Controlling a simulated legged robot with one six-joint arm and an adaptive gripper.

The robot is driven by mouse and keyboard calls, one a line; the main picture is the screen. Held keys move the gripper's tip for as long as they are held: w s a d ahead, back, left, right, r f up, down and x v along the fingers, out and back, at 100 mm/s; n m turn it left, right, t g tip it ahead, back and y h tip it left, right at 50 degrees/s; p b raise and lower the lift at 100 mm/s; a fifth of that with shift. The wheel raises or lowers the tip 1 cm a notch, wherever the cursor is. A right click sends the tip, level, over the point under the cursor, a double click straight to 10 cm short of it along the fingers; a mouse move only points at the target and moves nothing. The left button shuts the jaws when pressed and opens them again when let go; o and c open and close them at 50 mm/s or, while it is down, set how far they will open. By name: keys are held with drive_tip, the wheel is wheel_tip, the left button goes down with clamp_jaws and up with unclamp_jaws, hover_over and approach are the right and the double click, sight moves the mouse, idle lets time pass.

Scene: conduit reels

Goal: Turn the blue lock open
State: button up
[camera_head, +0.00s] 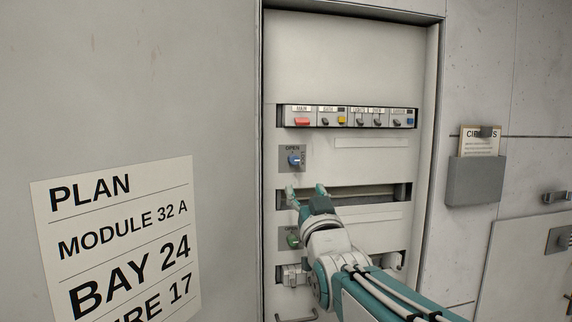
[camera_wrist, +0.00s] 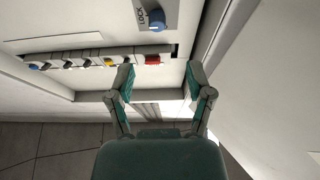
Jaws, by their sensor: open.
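The blue lock (camera_head: 294,160) is a small blue knob on a grey square plate in the recessed panel, with "OPEN" printed above it. In the wrist view the blue lock (camera_wrist: 159,20) is at the top, beside the word "LOCK", beyond my fingertips. My gripper (camera_head: 306,190) is below the lock in the head view, with its fingers spread and pointing up. The wrist view also shows my gripper (camera_wrist: 160,78) open, with nothing between its fingers. It is apart from the lock.
A row of switches with a red one (camera_head: 302,121) sits above the lock. A green knob (camera_head: 293,239) is below, partly behind my arm. A dark slot (camera_head: 370,193) crosses the panel. A raised frame (camera_head: 432,130) edges the recess, and a grey document holder (camera_head: 474,181) hangs right.

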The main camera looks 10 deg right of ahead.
sight(294, 162)
drive_tip(key=x, duration=1)
drive_tip(key=shift+a+f, duration=0.1)
drive_tip(key=shift+a, duration=0.3)
drive_tip(key=shift+w+d, duration=0.25)
drive_tip(key=shift+d, duration=0.7)
drive_tip(key=shift+a, duration=0.25)
drive_tip(key=c, duration=0.8)
drive_tip(key=shift+a, duration=0.2)
clamp_jaws()
